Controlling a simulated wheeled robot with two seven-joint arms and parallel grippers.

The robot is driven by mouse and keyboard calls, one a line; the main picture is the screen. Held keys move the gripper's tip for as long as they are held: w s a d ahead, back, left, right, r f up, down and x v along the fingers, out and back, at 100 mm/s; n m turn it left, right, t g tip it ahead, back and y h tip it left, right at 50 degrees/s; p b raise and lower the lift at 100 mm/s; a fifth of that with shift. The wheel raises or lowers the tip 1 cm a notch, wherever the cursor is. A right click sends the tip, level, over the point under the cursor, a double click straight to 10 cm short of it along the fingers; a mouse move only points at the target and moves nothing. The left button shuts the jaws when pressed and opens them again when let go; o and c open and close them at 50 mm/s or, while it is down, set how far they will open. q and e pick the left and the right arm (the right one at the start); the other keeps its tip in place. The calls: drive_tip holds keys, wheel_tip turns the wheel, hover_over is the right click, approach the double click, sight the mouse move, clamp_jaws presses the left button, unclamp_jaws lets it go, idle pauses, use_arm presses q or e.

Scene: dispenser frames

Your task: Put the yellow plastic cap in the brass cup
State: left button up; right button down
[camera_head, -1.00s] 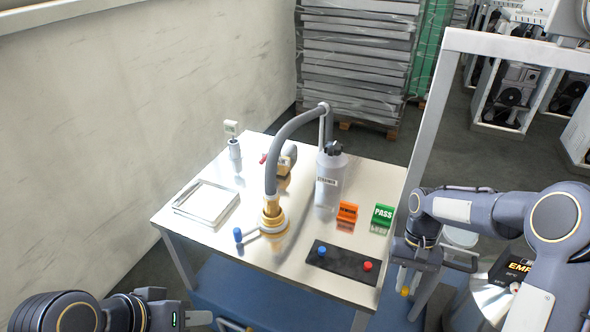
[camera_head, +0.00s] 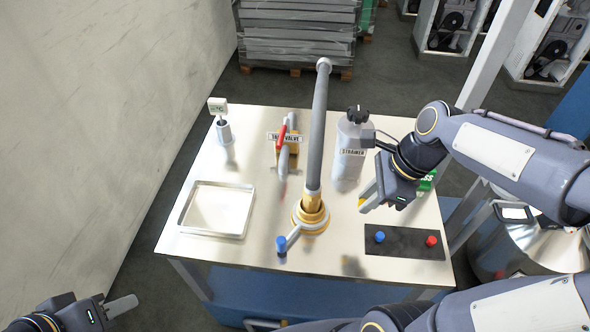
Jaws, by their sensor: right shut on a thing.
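A small yellow cap (camera_head: 361,203) shows at the fingertips of my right gripper (camera_head: 368,197), which is shut on it above the table's right half. The gripper hides most of the cap. A brass piece with a wide round rim (camera_head: 311,217) stands mid-table, around the foot of the upright grey pipe; it is the only brass cup-like thing I see. The cap is to its right, apart from it. My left gripper (camera_head: 118,306) is at the lower left, off the table; I see one finger clearly and cannot tell its opening.
A grey pipe (camera_head: 318,130) rises from the brass piece; a blue-tipped lever (camera_head: 281,243) sticks out front left. A strainer bottle (camera_head: 348,160), red-handled valve (camera_head: 283,137), white tray (camera_head: 190,209) and black button panel (camera_head: 405,243) stand around. The front left tabletop is clear.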

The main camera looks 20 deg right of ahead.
drive_tip(key=w+f, duration=0.4)
drive_tip(key=w, duration=0.5)
hover_over(330, 193)
drive_tip(key=s+d, duration=0.1)
wheel_tip(330, 193, down, 5)
drive_tip(key=shift+s+d+f+p, duration=0.1)
drive_tip(key=shift+s+p, duration=0.05)
drive_tip(key=shift+p, duration=0.15)
drive_tip(key=shift+w+f, duration=0.3)
drive_tip(key=shift+f, duration=1.55)
drive_tip(key=shift+f, duration=0.2)
drive_tip(key=c, duration=1.4)
unclamp_jaws()
drive_tip(key=shift+o, duration=0.3)
